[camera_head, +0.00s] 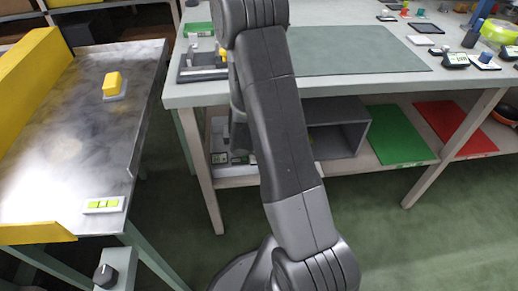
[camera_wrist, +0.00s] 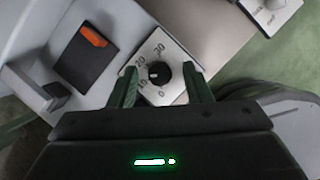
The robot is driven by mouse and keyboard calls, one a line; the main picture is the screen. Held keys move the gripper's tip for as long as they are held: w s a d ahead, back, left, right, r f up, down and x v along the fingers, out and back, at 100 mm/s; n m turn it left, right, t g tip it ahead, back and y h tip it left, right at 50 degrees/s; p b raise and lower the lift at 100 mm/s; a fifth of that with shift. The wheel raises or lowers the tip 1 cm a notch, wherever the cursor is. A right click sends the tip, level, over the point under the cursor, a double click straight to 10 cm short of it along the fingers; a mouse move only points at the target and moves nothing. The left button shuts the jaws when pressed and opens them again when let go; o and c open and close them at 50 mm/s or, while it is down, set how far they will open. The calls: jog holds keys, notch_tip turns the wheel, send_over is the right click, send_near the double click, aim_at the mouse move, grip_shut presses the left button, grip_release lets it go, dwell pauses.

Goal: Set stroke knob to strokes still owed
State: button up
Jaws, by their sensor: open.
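A black stroke knob (camera_wrist: 160,74) sits on a white dial plate (camera_wrist: 167,97) marked 0, 10, 20 and 30 in the wrist view. Its small white mark points left, roughly between 10 and 20; the exact value is too small to read. My gripper (camera_wrist: 162,80) is open, with one green finger on each side of the knob; I cannot tell whether either finger touches it. In the head view my arm hides most of the gripper and I cannot make out this dial.
An orange switch (camera_wrist: 93,36) on a black plate and a grey lever (camera_wrist: 45,95) are left of the dial. Another dial plate (camera_wrist: 271,14) is upper right. In the head view, a dark knob (camera_head: 105,275) stands beside the metal conveyor table (camera_head: 75,130); the workbench (camera_head: 360,50) is behind my arm.

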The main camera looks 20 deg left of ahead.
jog(key=p+v, duration=0.3)
jog(key=v, duration=0.2)
jog(key=shift+s+a+r, duration=0.1)
jog(key=shift+s+r, duration=0.1)
jog(key=shift+r, duration=0.05)
jog(key=s+a+b, duration=0.1)
jog(key=s+a, duration=0.1)
jog(key=s, duration=0.9)
jog(key=shift+s+f, duration=0.15)
jog(key=shift+f, duration=0.15)
jog(key=shift+a, duration=0.1)
